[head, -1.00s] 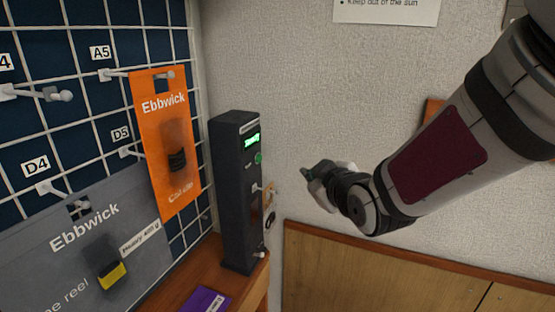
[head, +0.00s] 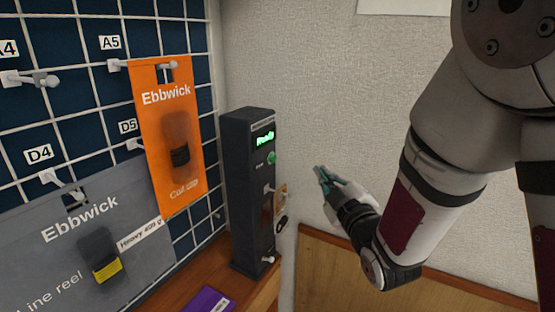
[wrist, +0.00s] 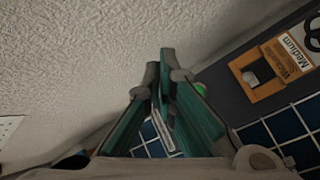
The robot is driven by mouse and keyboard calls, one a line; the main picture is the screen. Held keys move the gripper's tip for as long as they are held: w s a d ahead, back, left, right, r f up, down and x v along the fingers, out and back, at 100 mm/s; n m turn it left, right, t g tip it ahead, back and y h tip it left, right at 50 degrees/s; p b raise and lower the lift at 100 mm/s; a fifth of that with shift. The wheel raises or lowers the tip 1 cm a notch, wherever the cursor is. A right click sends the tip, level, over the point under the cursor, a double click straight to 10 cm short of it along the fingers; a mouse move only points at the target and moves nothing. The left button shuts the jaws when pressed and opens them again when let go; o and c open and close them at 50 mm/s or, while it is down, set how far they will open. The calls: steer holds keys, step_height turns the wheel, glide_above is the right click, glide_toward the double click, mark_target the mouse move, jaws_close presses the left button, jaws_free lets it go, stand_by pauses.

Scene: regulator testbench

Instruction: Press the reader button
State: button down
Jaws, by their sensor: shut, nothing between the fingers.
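The reader is a tall dark grey box (head: 245,195) standing upright on a wooden ledge in the head view. It has a lit green display (head: 265,139) near its top and a round green button (head: 271,157) just below. My gripper (head: 320,171) has teal fingers and is shut and empty. It is to the right of the button, apart from it, with its tips pointing up and left. In the wrist view, the closed fingers (wrist: 166,62) partly cover a small green spot (wrist: 201,88), which looks like the button.
A pegboard grid with an orange Ebbwick packet (head: 160,120) and a grey Ebbwick packet (head: 50,265) is left of the reader. A purple item (head: 207,301) lies on the ledge (head: 262,291). Small tags hang on the reader's side. Bare wall is behind my gripper.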

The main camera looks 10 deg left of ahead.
mark_target(272, 158)
steer(key=w+a, duration=0.3)
steer(key=a, duration=0.5)
steer(key=shift+a, duration=0.15)
steer(key=shift+a, duration=0.15)
stand_by(1.4)
steer(key=shift+w+a, duration=0.15)
steer(key=shift+a, duration=0.1)
steer(key=shift+w+a, duration=0.15)
steer(key=shift+a, duration=0.35)
stand_by(0.8)
steer(key=shift+d, duration=0.15)
steer(key=shift+s+d, duration=0.3)
steer(key=shift+d, duration=0.4)
steer(key=shift+d, duration=0.1)
